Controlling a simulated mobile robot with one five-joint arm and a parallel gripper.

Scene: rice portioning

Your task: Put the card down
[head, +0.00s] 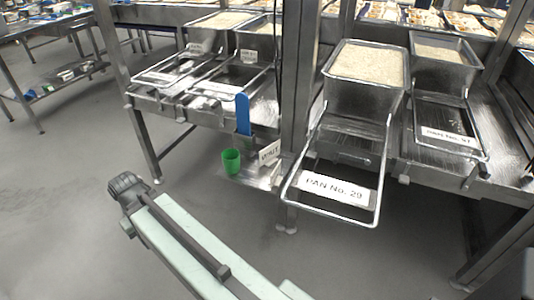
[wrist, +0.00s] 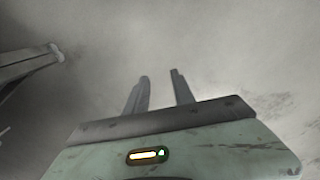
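A small white card (head: 269,152) with dark lettering, which seems to read "WAIT", stands on a small metal shelf beside a green cup (head: 231,161). My gripper (wrist: 159,75) shows in the wrist view with its two fingers apart and nothing between them. No card shows in the wrist view. In the head view my arm is at the lower middle, and I cannot make out the gripper there.
A pan of rice (head: 368,66) stands on a rack, with a wire frame below bearing a "PAN No. 29" label (head: 334,188) and jutting out. A blue upright piece (head: 243,113) rises behind the cup. Metal posts stand close by.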

